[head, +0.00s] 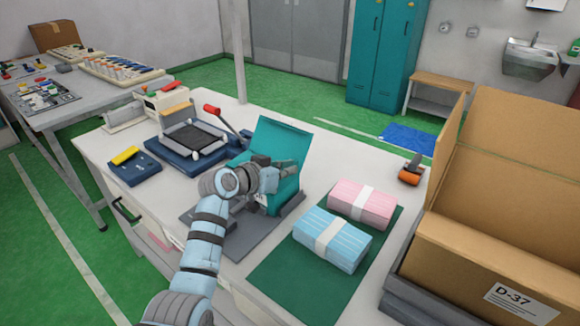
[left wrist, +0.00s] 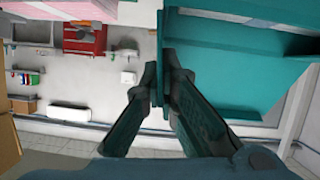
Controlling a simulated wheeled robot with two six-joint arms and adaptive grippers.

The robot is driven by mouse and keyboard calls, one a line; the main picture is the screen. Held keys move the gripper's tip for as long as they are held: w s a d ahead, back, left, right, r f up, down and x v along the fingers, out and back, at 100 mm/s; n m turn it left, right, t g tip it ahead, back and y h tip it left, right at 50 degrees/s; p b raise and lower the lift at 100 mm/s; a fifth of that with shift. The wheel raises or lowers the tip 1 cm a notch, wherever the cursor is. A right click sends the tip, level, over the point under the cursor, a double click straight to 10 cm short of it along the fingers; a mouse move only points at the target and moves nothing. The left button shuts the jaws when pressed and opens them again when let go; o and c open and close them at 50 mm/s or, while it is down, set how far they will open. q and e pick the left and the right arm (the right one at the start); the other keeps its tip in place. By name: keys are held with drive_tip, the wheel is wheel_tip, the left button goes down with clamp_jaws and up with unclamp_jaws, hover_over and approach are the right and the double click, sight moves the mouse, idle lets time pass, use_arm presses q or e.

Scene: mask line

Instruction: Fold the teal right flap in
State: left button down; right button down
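The teal carton (head: 281,137) stands open on a grey fixture on the white table, with a tall panel upright at its back. My left gripper (head: 289,166) is at the carton's right side and hides part of it. In the left wrist view the fingers of my left gripper (left wrist: 165,75) close from both sides on a thin teal flap (left wrist: 166,22), seen edge-on. A wide teal panel (left wrist: 250,90) lies right of the fingers there. My right gripper is not in view.
Pink (head: 361,201) and blue (head: 331,240) mask bundles lie on a dark green mat (head: 277,280) right of the fixture (head: 262,238). An open cardboard box (head: 480,240) stands at the right. A navy press (head: 190,142) stands behind left.

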use_arm(q)
drive_tip(key=shift+w+a+f+n+g+h+b, duration=0.1)
drive_tip(key=shift+w+a+n+g+h+b, duration=0.15)
drive_tip(key=shift+n+h, duration=0.3)
drive_tip(key=shift+w+a+f+n+g+h+b, duration=0.15)
drive_tip(key=shift+a+n+g+h+b, duration=0.15)
drive_tip(key=shift+n, duration=0.35)
drive_tip(key=c, duration=1.9)
unclamp_jaws()
drive_tip(key=shift+a, duration=0.1)
drive_tip(key=v, duration=1.2)
